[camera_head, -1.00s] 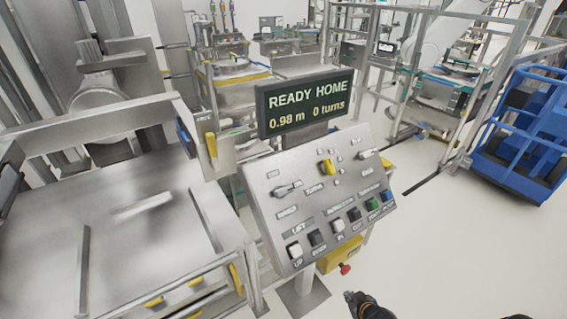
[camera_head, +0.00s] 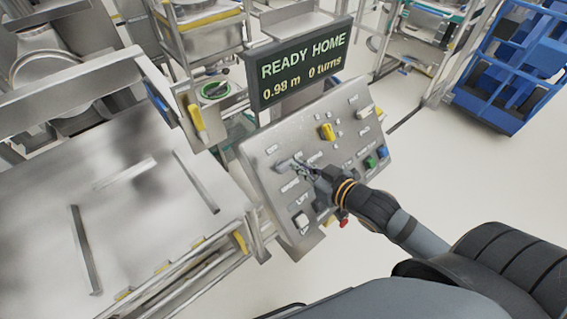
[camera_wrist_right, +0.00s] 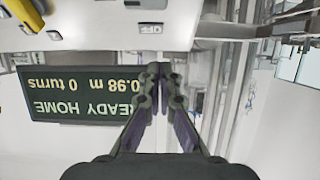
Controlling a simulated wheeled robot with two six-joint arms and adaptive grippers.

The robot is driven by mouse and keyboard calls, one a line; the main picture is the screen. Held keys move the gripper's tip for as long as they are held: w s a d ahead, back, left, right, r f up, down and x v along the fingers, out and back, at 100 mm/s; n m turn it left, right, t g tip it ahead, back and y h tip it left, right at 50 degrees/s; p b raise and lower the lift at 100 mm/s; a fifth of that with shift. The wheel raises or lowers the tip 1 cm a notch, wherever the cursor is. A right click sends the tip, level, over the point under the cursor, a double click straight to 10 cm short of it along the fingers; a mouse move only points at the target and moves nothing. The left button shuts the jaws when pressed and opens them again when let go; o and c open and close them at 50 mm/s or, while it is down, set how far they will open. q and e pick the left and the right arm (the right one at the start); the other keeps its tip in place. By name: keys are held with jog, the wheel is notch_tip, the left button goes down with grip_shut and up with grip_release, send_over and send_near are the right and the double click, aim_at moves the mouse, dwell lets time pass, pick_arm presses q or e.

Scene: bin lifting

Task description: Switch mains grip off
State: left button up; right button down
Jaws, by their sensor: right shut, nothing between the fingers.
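The tilted grey control panel (camera_head: 262,165) stands in the middle of the head view. A small grey lever grip (camera_head: 286,163) sits at the panel's upper left, partly hidden by my right gripper. My right gripper (camera_head: 303,165) is shut and empty, its tips over the panel beside this grip; I cannot tell whether they touch. In the right wrist view my right gripper (camera_wrist_right: 160,68) shows closed fingers with nothing between them. The left gripper is not in view.
The display (camera_head: 300,65) behind the panel reads READY HOME, 0.98 m, 0 turns. It shows upside down in the wrist view (camera_wrist_right: 75,93). A yellow knob (camera_head: 327,131) and several push buttons sit close by. A steel machine fills the left; a blue cart (camera_head: 510,80) stands right.

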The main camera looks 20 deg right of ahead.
jog(key=b, duration=0.8)
send_over(283, 172)
jog(key=s, duration=0.2)
notch_tip(283, 172, down, 3)
jog(key=w, duration=0.2)
jog(key=w+p, duration=0.1)
jog(key=w, duration=0.1)
jog(key=shift+w+a+f, duration=0.1)
jog(key=shift+a, duration=0.3)
jog(key=f, duration=0.1)
jog(key=s+f+p, duration=0.1)
jog(key=shift+s+d+f, duration=0.1)
jog(key=shift+d+f, duration=0.1)
jog(key=shift+f, duration=0.15)
jog(key=shift+s+d+f, duration=0.25)
jog(key=shift+s+f, duration=0.15)
jog(key=shift+s, duration=0.1)
jog(key=shift+w+a, duration=0.1)
jog(key=shift+w, duration=0.05)
jog(key=shift+f, duration=0.1)
